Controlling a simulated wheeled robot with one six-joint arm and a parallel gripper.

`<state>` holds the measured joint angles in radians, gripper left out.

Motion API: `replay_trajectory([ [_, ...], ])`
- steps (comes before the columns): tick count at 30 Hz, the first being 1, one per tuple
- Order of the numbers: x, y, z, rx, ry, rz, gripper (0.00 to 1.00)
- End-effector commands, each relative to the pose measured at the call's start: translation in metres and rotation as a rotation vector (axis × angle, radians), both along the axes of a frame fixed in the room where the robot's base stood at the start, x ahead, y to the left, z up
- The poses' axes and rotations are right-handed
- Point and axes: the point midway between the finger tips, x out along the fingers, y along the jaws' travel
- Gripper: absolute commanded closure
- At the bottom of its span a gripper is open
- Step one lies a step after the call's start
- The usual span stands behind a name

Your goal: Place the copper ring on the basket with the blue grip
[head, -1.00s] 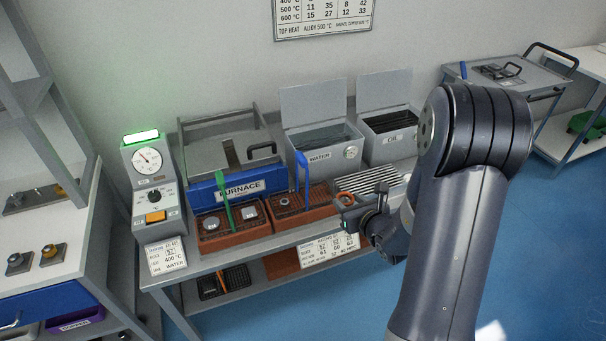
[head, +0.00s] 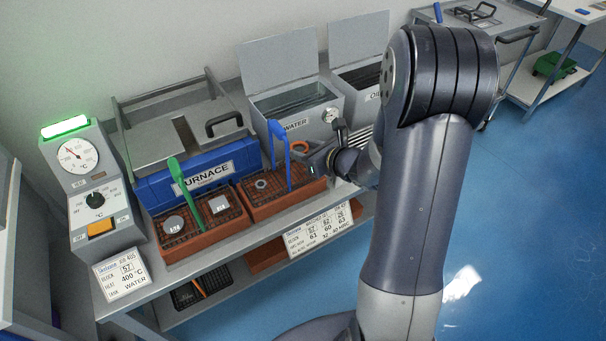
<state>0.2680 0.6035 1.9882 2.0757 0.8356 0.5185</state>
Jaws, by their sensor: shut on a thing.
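The copper ring (head: 300,146) is a small orange ring at the tip of my gripper (head: 308,153), which is shut on it. The basket with the blue grip (head: 277,143) is a dark mesh tray on a red-brown block (head: 270,212) in the middle of the bench. A small grey ring-like piece (head: 261,184) lies at its left. My gripper holds the copper ring above the right part of this basket, just right of the blue grip. The fingertips are small and partly hidden by my wrist.
Left of it stands a basket with a green grip (head: 186,190), holding two metal pieces. Behind are the blue furnace (head: 205,182) and the open water tank (head: 296,108). The oil tank (head: 362,82) is partly behind my arm. A sign (head: 318,231) hangs at the bench's front edge.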

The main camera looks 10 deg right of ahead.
Motion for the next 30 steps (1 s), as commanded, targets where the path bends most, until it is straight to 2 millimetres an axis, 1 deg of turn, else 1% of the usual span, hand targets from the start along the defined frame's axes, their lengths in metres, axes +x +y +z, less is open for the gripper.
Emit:
replay_trajectory([
  [1, 0.000, 0.000, -0.013, 0.003, 0.005, -0.001, 0.83],
  [3, 0.000, 0.000, -0.024, 0.003, 0.004, -0.001, 0.83],
  [6, 0.000, 0.000, -0.034, 0.001, 0.002, -0.001, 0.83],
  [11, 0.000, 0.000, -0.042, 0.002, 0.001, -0.001, 0.83],
  [18, 0.000, 0.000, -0.072, 0.002, 0.001, -0.001, 0.83],
  [26, -0.001, 0.000, -0.077, 0.000, 0.008, -0.003, 0.83],
  [30, -0.002, 0.000, -0.082, 0.000, 0.013, -0.003, 0.83],
])
